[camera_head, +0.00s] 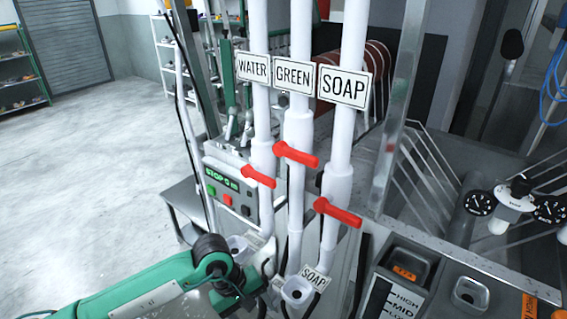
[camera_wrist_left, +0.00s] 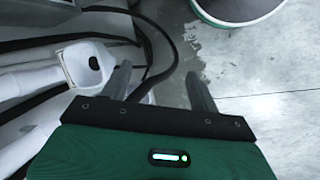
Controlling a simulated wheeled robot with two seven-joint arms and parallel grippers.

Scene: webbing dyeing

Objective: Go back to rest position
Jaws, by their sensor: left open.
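My left arm, green and grey, comes in from the lower left in the head view, and its end is low beside the white pipes. In the left wrist view my left gripper (camera_wrist_left: 160,88) is open, with two dark fingers apart and nothing between them. A white pipe end (camera_wrist_left: 82,66) is just left of the left finger. My right gripper is in neither view.
White pipes carry WATER (camera_head: 254,68), GREEN (camera_head: 294,76) and SOAP (camera_head: 344,87) signs and red valve handles (camera_head: 338,212). A control box (camera_head: 229,188) stands behind. Metal machine parts fill the right. Open floor (camera_head: 100,170) lies left.

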